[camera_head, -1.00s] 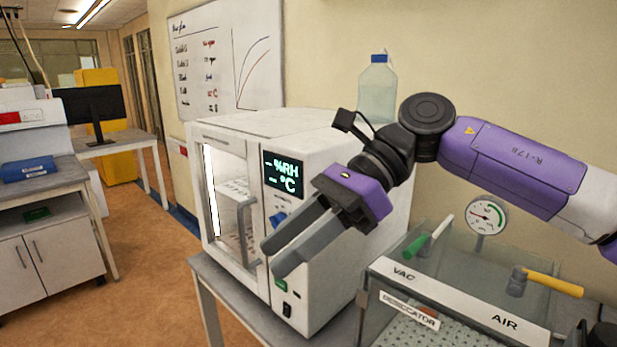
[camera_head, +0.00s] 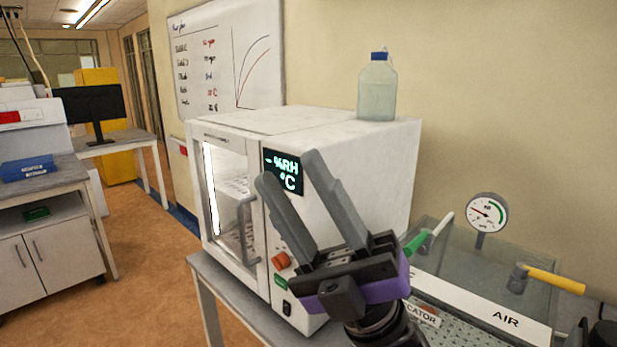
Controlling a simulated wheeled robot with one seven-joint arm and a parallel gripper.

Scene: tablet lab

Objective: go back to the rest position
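My gripper (camera_head: 289,168) is at the lower middle of the head view, in front of the right part of a white climate chamber (camera_head: 365,170). Its two grey fingers point up and to the left, with a gap between them and nothing in it. The fingers cover part of the chamber's control panel and the edge of its display (camera_head: 282,170), which reads "-%RH" and "°C". I cannot tell how far the fingertips are from the panel. The purple wrist is at the lower right of the fingers.
The chamber's glass door (camera_head: 226,190) looks shut. An orange knob (camera_head: 281,261) is on its panel. A bottle with a blue cap (camera_head: 377,90) stands on top. A desiccator (camera_head: 480,290) with a gauge (camera_head: 487,212) is at right. The floor (camera_head: 150,270) at left is clear.

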